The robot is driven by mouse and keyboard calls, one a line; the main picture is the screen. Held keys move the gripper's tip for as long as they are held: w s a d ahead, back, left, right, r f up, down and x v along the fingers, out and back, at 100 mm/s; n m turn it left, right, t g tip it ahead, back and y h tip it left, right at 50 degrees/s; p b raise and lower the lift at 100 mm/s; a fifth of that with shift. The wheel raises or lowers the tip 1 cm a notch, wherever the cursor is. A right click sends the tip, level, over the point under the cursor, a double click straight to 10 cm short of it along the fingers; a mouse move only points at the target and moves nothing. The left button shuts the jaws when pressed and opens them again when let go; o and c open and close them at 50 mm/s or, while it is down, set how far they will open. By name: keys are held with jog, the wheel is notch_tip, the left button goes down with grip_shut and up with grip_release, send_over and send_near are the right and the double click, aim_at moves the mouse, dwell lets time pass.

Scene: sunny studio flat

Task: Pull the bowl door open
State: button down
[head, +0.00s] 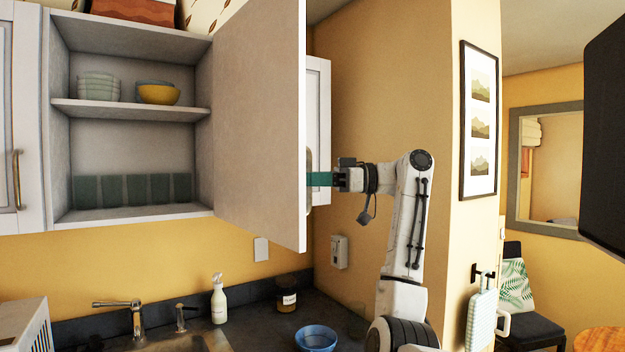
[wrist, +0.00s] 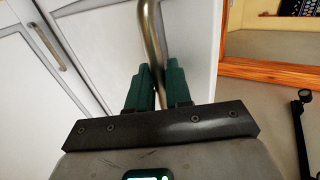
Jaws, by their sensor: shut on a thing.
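The bowl door (head: 258,125) is a white cabinet door that stands swung wide open, its edge toward me. Inside the cabinet, stacked pale bowls (head: 98,87) and a yellow bowl (head: 158,93) sit on the middle shelf. My gripper (head: 318,179) is at the right side of the door, and its fingertips are partly hidden behind the door's edge. In the wrist view, my gripper's green fingers (wrist: 158,88) are shut on the door's metal bar handle (wrist: 153,35), with the white door face behind it.
Below are a counter with a faucet (head: 134,312), a soap bottle (head: 218,300), a jar (head: 286,300) and a blue bowl (head: 316,338). A yellow wall (head: 400,110) stands behind my arm. Another closed cabinet door (head: 20,120) is at the left.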

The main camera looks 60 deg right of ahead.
jog(key=shift+w+a+r, duration=0.1)
jog(key=shift+w+r, duration=0.05)
jog(key=shift+w, duration=0.05)
jog(key=c, duration=1.4)
grip_release()
jog(key=shift+c, duration=0.2)
jog(key=shift+o, duration=1.2)
jog(key=shift+w, duration=0.15)
jog(key=shift+s, duration=0.2)
jog(key=b+v, duration=0.3)
jog(key=v, duration=0.7)
jog(key=shift+s+d, duration=0.2)
jog(key=shift+s, duration=0.05)
